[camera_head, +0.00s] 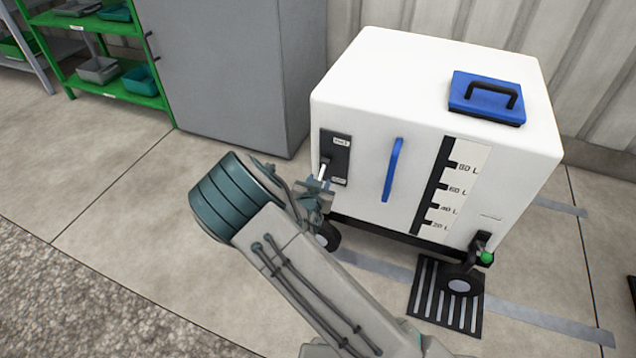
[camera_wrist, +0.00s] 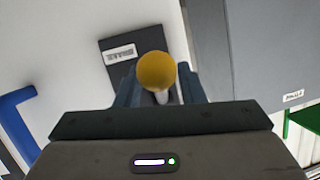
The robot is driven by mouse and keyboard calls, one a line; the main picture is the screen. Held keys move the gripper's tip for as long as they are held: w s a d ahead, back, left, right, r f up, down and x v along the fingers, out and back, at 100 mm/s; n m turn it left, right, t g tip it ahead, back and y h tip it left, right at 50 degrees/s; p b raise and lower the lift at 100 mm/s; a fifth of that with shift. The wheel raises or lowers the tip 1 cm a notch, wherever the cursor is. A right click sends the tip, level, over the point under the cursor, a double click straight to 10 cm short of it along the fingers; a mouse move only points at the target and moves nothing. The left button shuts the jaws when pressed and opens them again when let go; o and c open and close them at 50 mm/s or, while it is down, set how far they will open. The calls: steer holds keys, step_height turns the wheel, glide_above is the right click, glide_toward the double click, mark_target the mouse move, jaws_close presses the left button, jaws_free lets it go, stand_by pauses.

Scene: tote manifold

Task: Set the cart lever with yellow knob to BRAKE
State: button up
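The white cart (camera_head: 385,95) stands ahead of me, with a dark lever plate (camera_head: 336,158) on the left of its front face. The plate has a small pale label near its top and another near its bottom; the lettering is too small to read surely. The lever's pale shaft (camera_head: 323,171) sticks out from the plate toward my gripper (camera_head: 314,196). In the wrist view, the yellow knob (camera_wrist: 156,71) sits between the two fingers of my gripper (camera_wrist: 160,84), which appear closed against its sides. The knob is hidden by my gripper in the head view.
A blue handle (camera_head: 393,169) and a level scale (camera_head: 452,187) are right of the lever. A green-tipped part (camera_head: 487,257) is low on the cart's right. A grey cabinet (camera_head: 225,75) stands close behind left, beside a green shelf (camera_head: 115,90). The floor at left is clear.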

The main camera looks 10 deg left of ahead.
steer(key=p+v, duration=0.4)
steer(key=v, duration=0.9)
steer(key=shift+s+r, duration=0.15)
steer(key=shift+s, duration=0.2)
steer(key=s+d+r+g+y+p, duration=0.1)
steer(key=d+r+g+p, duration=0.2)
steer(key=r+p, duration=0.6)
steer(key=s+d+r+g+y+p, duration=0.1)
steer(key=d+r+g+p, duration=0.25)
steer(key=r, duration=0.95)
steer(key=d+r+g+y+p, duration=0.15)
steer(key=d+r+p, duration=0.25)
steer(key=r+p, duration=0.5)
steer(key=s+d+r+g+h+p, duration=0.1)
steer(key=s+d+r+p, duration=0.2)
steer(key=s+d+r, duration=0.2)
steer(key=s+d+r+n+g+p, duration=0.1)
steer(key=s+d+r+p, duration=0.3)
steer(key=r, duration=0.7)
steer(key=s+d+r+n+g+h+p, duration=0.1)
steer(key=s+d+r+p, duration=0.2)
steer(key=s+d+r, duration=0.3)
step_height(320, 180, up, 3)
steer(key=shift+s+d+f+g+h, duration=0.2)
steer(key=shift+s+d+g+h, duration=0.15)
steer(key=shift+s, duration=0.4)
steer(key=shift+a, duration=0.15)
